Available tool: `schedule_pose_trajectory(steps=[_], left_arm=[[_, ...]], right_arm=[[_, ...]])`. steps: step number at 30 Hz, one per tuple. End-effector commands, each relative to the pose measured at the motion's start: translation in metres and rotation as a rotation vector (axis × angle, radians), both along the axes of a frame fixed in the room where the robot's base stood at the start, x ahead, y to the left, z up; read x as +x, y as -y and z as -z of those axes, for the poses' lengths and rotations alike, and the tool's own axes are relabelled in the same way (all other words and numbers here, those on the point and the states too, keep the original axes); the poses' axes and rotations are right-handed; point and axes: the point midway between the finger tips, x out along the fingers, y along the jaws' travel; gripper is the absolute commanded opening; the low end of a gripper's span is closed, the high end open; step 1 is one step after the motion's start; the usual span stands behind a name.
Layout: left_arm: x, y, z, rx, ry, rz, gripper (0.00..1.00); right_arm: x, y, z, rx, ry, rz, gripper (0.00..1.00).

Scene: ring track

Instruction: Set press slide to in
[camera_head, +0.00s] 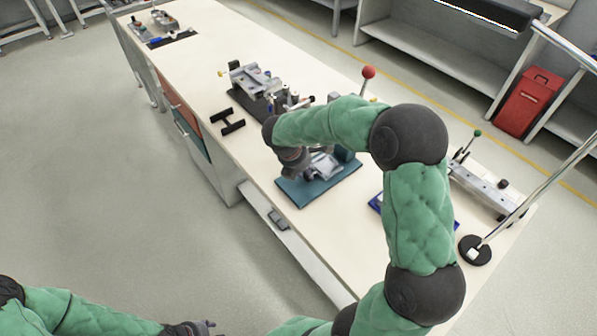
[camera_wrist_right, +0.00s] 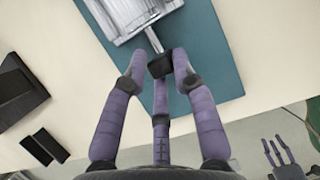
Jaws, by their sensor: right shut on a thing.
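The press slide (camera_head: 324,165) is a silver metal block on a teal base plate (camera_head: 318,188) near the bench's front edge. In the right wrist view the slide (camera_wrist_right: 130,18) shows at the top, with a thin rod ending in a black knob (camera_wrist_right: 160,66). My right gripper (camera_wrist_right: 159,70) is shut on this knob, its purple fingers around it. In the head view my right gripper (camera_head: 293,165) is at the plate's near left side, and my arm hides part of the press. My left gripper (camera_head: 203,328) is low over the floor, empty, its fingers apart in the wrist view (camera_wrist_right: 280,155).
A black H-shaped piece (camera_head: 228,122) and a vise-like fixture (camera_head: 252,82) lie left of the press. A red-ball lever (camera_head: 368,73) stands behind. A rail fixture (camera_head: 485,185) and a round-based pole (camera_head: 475,250) are at right. Bare benchtop lies left of the plate.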

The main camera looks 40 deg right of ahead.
Motion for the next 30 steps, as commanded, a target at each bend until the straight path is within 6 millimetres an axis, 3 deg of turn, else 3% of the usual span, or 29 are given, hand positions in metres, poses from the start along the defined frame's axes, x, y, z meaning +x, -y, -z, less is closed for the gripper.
schedule_pose_trajectory(steps=[8, 9, 11, 26, 30], left_arm=[[0.000, 0.000, 0.000, 0.000, 0.000, -0.001, 0.40], [0.000, 0.000, 0.000, 0.000, 0.000, -0.001, 0.40], [0.000, 0.000, 0.000, 0.000, 0.000, -0.001, 0.40], [0.000, 0.000, 0.000, 0.000, 0.000, -0.001, 0.40], [0.000, 0.000, 0.000, 0.000, 0.000, -0.001, 0.40]], right_arm=[[-0.003, 0.008, 0.001, -0.012, -0.009, 0.006, 0.00], [-0.003, 0.009, 0.001, -0.013, -0.009, 0.006, 0.30], [-0.003, 0.009, 0.001, -0.013, -0.010, 0.007, 0.47], [-0.004, 0.005, 0.002, -0.007, -0.013, 0.004, 0.47], [-0.003, 0.001, -0.008, -0.008, -0.009, 0.003, 0.47]])
